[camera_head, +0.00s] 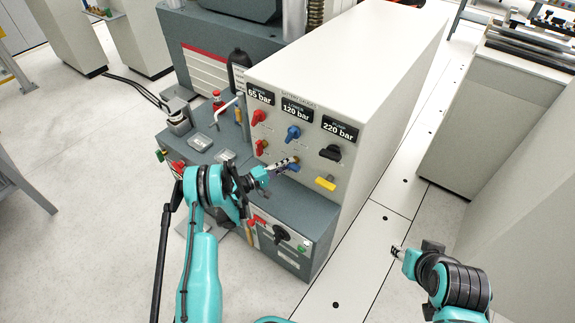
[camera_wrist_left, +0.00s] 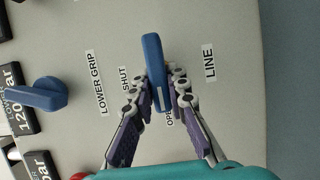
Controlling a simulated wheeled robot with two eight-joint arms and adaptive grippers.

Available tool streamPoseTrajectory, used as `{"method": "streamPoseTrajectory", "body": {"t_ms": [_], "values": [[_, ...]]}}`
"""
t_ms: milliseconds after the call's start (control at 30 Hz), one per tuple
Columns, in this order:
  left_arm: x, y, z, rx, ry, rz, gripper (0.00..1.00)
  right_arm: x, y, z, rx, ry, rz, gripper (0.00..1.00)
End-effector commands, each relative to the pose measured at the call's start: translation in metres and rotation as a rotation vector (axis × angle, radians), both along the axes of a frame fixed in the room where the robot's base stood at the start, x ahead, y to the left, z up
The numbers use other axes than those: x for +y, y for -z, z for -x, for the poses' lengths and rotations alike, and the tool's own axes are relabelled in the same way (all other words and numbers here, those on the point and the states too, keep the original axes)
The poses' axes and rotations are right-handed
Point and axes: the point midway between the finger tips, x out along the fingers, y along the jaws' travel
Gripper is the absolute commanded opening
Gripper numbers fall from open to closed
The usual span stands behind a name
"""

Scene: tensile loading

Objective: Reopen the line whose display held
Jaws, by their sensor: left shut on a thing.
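The cream panel (camera_head: 355,80) carries three displays: 65 bar (camera_head: 259,95), 120 bar (camera_head: 296,111) and 220 bar (camera_head: 340,129). Below them are a red knob (camera_head: 258,117), a blue knob (camera_head: 293,132) and a black knob (camera_head: 330,153). A lower row has a red handle (camera_head: 260,147), a blue handle (camera_wrist_left: 154,62) and a yellow handle (camera_head: 325,184). My left gripper (camera_head: 285,164) is shut on the lower blue handle, its fingers on either side. Labels near it read LOWER GRIP, LINE, SHUT and OPEN, partly covered. My right gripper (camera_head: 397,252) is away from the panel, its jaw state unclear.
A dark lower cabinet with a black rotary switch (camera_head: 281,234) lies below the panel. A grey bench with small fittings (camera_head: 200,141) stands left of it. Open floor (camera_head: 370,235) lies to the right, before a pale cabinet (camera_head: 470,130).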

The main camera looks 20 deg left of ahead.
Motion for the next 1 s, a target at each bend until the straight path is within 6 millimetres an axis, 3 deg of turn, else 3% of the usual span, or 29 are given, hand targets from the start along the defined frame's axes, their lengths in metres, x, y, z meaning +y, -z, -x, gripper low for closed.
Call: {"method": "streamPoseTrajectory", "body": {"t_ms": [133, 167, 233, 600, 1000], "values": [[0.001, -0.001, -0.001, 0.000, -0.004, 0.001, 0.00, 0.000, 0.000, 0.000, 0.000, 0.000, 0.000, 0.40], [0.001, -0.001, -0.001, 0.000, -0.004, 0.001, 0.17, 0.000, 0.000, 0.000, 0.000, 0.000, 0.000, 0.40], [0.001, -0.001, -0.001, 0.000, -0.004, 0.001, 0.36, 0.000, 0.000, 0.000, 0.000, 0.000, 0.000, 0.40], [0.004, 0.000, 0.003, 0.000, -0.003, 0.000, 0.36, 0.000, 0.000, 0.000, 0.000, 0.000, 0.000, 0.40], [0.046, 0.000, 0.048, -0.001, -0.005, 0.001, 0.36, 0.000, 0.000, 0.000, 0.000, 0.000, 0.000, 0.40]]}}
